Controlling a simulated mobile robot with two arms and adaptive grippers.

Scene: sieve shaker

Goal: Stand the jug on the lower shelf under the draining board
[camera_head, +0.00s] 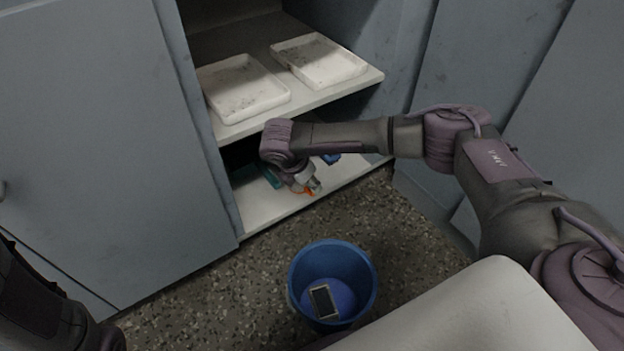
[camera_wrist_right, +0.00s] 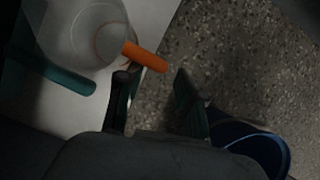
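The jug (camera_wrist_right: 82,32) is a clear, pale vessel with an orange handle (camera_wrist_right: 148,57), at the upper left of the right wrist view. It stands on the white lower shelf (camera_head: 264,209) by the front edge. In the head view its body is mostly hidden behind my right arm, and only the orange handle (camera_head: 306,191) shows. My right gripper (camera_wrist_right: 158,100) is open, its two fingers apart with nothing between them, just short of the handle's end. It also shows at the shelf front in the head view (camera_head: 313,187). My left gripper is out of view.
A teal cylinder (camera_wrist_right: 55,72) lies beside the jug, and a small blue item (camera_head: 330,158) is farther right. The upper shelf (camera_head: 240,131) holds two white trays (camera_head: 243,88) (camera_head: 318,60). A blue bucket (camera_head: 333,262) with a dark-faced block stands on the speckled floor.

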